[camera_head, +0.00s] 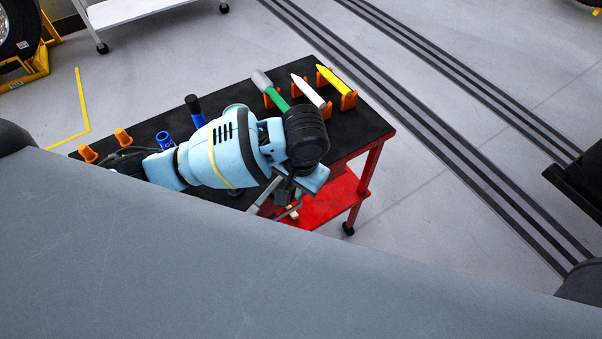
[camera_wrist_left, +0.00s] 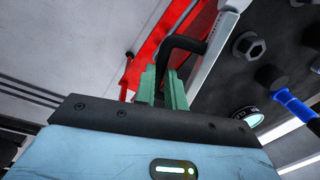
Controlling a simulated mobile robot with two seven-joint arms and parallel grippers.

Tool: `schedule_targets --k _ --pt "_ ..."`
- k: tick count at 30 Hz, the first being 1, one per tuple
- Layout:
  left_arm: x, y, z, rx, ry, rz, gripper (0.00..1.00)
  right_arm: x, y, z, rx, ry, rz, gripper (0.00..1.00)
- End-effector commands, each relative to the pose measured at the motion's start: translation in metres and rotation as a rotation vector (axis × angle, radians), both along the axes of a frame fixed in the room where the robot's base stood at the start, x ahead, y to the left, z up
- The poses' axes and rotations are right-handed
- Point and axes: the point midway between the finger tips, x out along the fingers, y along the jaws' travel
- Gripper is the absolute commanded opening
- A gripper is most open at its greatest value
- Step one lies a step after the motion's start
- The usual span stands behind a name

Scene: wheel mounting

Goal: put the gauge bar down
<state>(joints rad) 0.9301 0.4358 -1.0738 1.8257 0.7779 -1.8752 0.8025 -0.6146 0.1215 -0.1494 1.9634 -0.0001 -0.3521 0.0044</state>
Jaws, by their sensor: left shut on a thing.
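My left gripper (camera_wrist_left: 165,88) has its two green fingers closed around a dark bent bar (camera_wrist_left: 186,45) in the left wrist view. This is taken to be the gauge bar; the fingers hide part of it. A light grey piece (camera_wrist_left: 208,50) lies beside it, and I cannot tell if the two are joined. In the head view my left gripper (camera_head: 288,190) is near the front edge of the black-topped red cart (camera_head: 349,127), largely hidden by my wrist. I cannot tell whether the bar touches the cart. My right gripper is not in view.
On the cart, a green-handled tool (camera_head: 270,91), a white marker-shaped piece (camera_head: 308,92) and a yellow one (camera_head: 335,82) rest in orange holders. Hex nuts (camera_wrist_left: 248,46) show in the wrist view.

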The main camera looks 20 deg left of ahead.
Motion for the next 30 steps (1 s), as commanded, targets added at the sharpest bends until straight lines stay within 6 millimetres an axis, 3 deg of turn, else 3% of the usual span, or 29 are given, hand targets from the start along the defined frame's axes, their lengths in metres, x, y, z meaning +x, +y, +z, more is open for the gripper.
schedule_targets --k 4,7,12,15,19,30 --pt "0.005 0.014 0.019 0.0 -0.016 0.033 0.0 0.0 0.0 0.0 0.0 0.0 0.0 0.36" --pt "0.006 0.034 0.045 -0.001 -0.026 0.092 0.0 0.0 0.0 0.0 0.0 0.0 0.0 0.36" --pt "-0.004 0.067 0.088 -0.001 -0.021 0.205 0.0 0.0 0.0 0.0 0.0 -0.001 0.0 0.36" --pt "-0.011 0.08 0.105 0.0 -0.011 0.256 0.0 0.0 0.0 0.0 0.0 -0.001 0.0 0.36" --pt "-0.018 0.087 0.114 0.002 -0.002 0.29 0.0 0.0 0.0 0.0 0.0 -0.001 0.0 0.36" --pt "-0.018 0.087 0.115 0.0 -0.001 0.293 0.0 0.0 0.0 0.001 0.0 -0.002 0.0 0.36"
